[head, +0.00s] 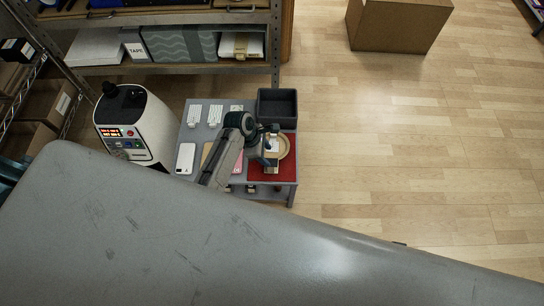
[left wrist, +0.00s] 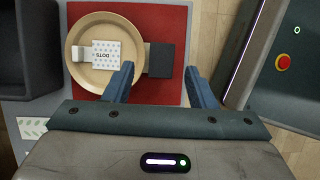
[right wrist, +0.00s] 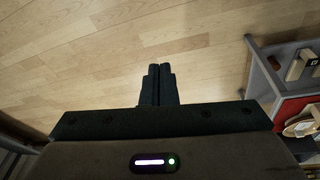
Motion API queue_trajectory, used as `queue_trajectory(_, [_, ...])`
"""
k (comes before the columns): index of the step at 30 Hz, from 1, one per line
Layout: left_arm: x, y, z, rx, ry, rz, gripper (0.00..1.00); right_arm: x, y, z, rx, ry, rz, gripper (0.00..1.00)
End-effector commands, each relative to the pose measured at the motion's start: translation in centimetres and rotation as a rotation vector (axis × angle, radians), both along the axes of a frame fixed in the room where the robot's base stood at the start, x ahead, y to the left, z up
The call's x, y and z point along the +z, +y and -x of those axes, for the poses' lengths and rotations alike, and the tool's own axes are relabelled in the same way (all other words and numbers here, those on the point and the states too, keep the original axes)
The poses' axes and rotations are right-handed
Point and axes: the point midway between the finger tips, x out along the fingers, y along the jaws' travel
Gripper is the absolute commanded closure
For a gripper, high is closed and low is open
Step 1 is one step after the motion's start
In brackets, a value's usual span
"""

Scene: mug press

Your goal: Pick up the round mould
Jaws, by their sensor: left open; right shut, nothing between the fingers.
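A round tan dish (left wrist: 80,80) with a raised rim lies on a red mat (left wrist: 185,14); it is the only round, mould-like thing I see. A white card marked DOTS (left wrist: 107,55) and a pale tab sit inside it. A dark block (left wrist: 161,60) lies at its right rim in the left wrist view. My left gripper (left wrist: 159,68) is open, with the block between its fingertips in that view; I cannot tell its height above it. In the head view my left gripper (head: 271,150) partly hides the dish (head: 287,148). My right gripper (right wrist: 160,68) is shut and empty over the floor.
A dark grey bin (head: 278,104) stands on the table behind the mat. A white phone case (head: 185,158) and several cards lie to its left. A white machine (head: 150,122) stands left of the table.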

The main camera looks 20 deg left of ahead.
Motion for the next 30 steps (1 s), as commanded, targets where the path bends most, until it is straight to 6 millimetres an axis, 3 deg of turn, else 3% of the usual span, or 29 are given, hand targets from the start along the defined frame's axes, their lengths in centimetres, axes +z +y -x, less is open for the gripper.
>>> queue_trajectory(8, [-2.5,-0.8,-0.1,-0.001,0.001,0.000,0.49,1.4,0.1,-0.2,0.003,-0.011,0.001,1.00])
queue_trajectory(15, [-5.9,-1.7,-0.1,-0.001,0.000,0.000,0.49,4.0,0.4,-0.4,0.007,-0.031,0.002,1.00])
queue_trajectory(25, [-6.6,-1.9,-0.2,-0.001,-0.002,-0.002,0.49,4.9,0.4,-0.4,0.008,-0.034,0.003,1.00])
queue_trajectory(30, [-6.6,-1.9,-0.2,-0.001,-0.002,-0.002,0.80,4.8,0.4,-0.4,0.008,-0.034,0.003,1.00])
